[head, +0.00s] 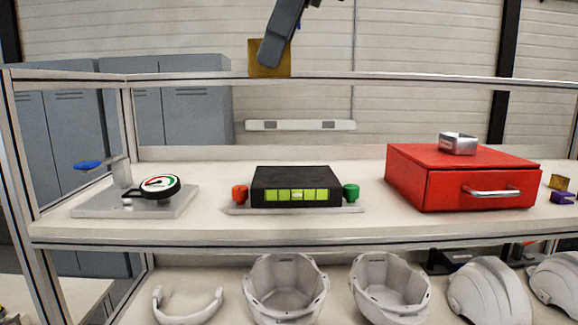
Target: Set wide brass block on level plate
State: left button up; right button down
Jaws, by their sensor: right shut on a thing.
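A brass block (256,59) shows at the top of the view, held high above the shelf and partly hidden by my right gripper (271,57). The gripper is shut on it. The level plate is a black block (291,180) with a green level window (297,195) on its front, on a thin grey base (230,209) in the middle of the shelf. A red knob (240,194) stands at its left and a green knob (351,193) at its right. The brass block is above and apart from it. My left gripper is not in view.
A dial gauge (160,187) on a metal base stands at the left. A red drawer box (455,180) with a silver tray (458,144) on top stands at the right. A small brass piece (559,182) lies beyond it. A rail (350,78) crosses above the shelf. Helmet shells (286,288) lie below.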

aim_at(276, 175)
jog(key=i, duration=1.05)
